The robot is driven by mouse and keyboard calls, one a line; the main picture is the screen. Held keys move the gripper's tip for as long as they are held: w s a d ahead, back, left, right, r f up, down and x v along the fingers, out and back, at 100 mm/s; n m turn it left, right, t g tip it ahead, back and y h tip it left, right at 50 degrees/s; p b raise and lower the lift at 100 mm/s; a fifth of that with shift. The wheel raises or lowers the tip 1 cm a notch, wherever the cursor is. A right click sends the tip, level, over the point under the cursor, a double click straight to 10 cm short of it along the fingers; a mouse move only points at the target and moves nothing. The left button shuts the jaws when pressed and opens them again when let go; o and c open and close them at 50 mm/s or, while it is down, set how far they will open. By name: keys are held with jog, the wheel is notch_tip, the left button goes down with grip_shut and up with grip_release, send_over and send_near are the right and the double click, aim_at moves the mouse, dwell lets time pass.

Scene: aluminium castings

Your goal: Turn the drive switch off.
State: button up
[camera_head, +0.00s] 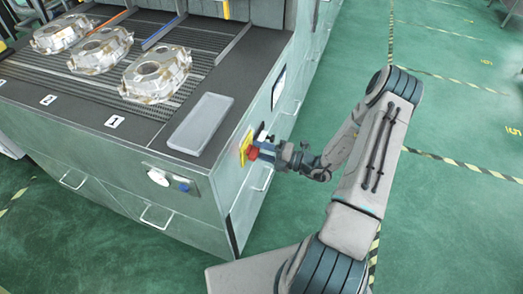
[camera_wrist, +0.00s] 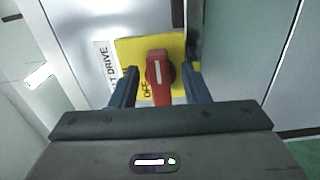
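The drive switch is a red rotary handle (camera_wrist: 157,72) on a yellow plate (camera_wrist: 130,50) in the wrist view. The word OFF shows on the plate to the left of the handle, and a label ending in DRIVE (camera_wrist: 104,65) sits further left. The handle stands about upright in that view, with a white line along it. My gripper (camera_wrist: 159,88) is open, one finger on each side of the handle, with gaps showing. In the head view, my gripper (camera_head: 268,152) is at the red switch (camera_head: 252,153) on the cabinet's right side, partly hiding it.
The grey-green cabinet (camera_head: 130,205) carries several metal castings (camera_head: 157,75) on a ribbed top, with a grey flat tray (camera_head: 201,123) near the corner. A drawer handle (camera_head: 262,178) is just below my gripper. Green floor (camera_head: 450,215) to the right is open.

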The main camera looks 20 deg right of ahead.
jog(key=b+v, duration=0.3)
jog(key=v, duration=1)
jog(key=shift+s+d+b, duration=0.25)
jog(key=shift+d+b, duration=0.05)
jog(key=shift+r, duration=0.1)
